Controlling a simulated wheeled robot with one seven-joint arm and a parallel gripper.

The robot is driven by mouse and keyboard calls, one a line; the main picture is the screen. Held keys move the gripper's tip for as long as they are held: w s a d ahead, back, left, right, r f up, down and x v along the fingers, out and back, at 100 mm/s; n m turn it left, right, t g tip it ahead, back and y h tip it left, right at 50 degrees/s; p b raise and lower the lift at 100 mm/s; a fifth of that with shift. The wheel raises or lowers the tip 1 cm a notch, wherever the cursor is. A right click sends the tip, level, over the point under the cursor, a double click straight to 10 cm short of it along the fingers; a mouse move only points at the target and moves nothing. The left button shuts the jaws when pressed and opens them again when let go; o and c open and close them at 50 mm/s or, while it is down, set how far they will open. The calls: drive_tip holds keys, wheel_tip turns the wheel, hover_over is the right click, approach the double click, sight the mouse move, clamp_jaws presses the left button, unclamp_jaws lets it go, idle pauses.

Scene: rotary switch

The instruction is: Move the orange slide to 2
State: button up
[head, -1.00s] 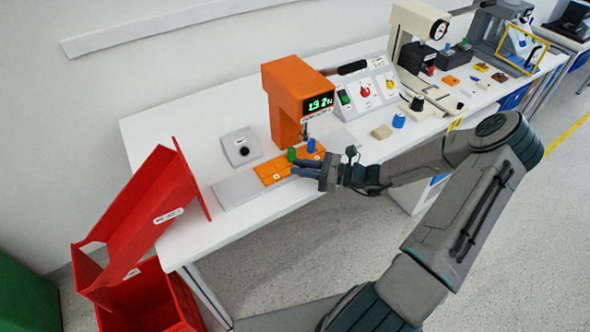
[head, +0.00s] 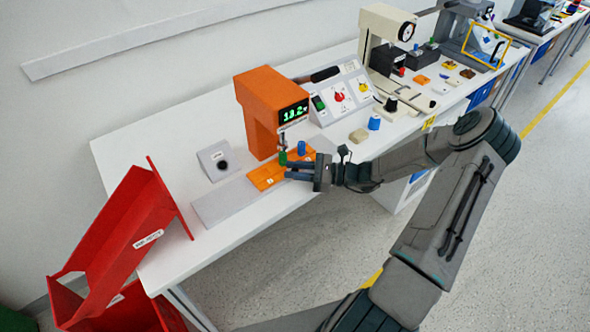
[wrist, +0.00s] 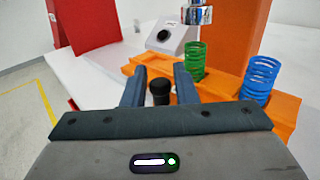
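The orange slide (head: 262,180) lies on a grey rail (head: 222,203) at the foot of the orange press (head: 262,105). A green coil (head: 282,158) and a blue coil (head: 301,148) stand on it; they also show in the wrist view as the green coil (wrist: 196,62) and blue coil (wrist: 261,78). A black knob (wrist: 160,91) stands at the slide's near side. My gripper (head: 287,170) is at the slide's front edge. In the wrist view its open fingers (wrist: 160,82) lie on both sides of the knob, with narrow gaps. The position numbers are too small to read.
A grey box with a black button (head: 215,159) stands left of the press. A red bin (head: 118,245) is at the table's left end. A switch panel (head: 340,93) and a blue knob (head: 374,122) are to the right. The table's back left is clear.

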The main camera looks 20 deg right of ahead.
drive_tip(key=b+v, duration=0.2)
drive_tip(key=v, duration=1.1)
drive_tip(key=shift+d, duration=0.35)
drive_tip(key=shift+s+a, duration=0.1)
drive_tip(key=shift+s, duration=0.05)
drive_tip(key=s+a+r+n+g+h, duration=0.6)
drive_tip(key=s+a+n+g+h, duration=0.15)
drive_tip(key=a+n, duration=0.3)
drive_tip(key=s+a+r+n+t+h, duration=0.3)
drive_tip(key=s+a+r+n+h, duration=0.1)
drive_tip(key=s+r+n+h, duration=0.5)
wheel_tip(320, 180, up, 2)
drive_tip(key=s+n, duration=0.2)
drive_tip(key=shift+s+n, duration=0.3)
drive_tip(key=shift+n, duration=0.05)
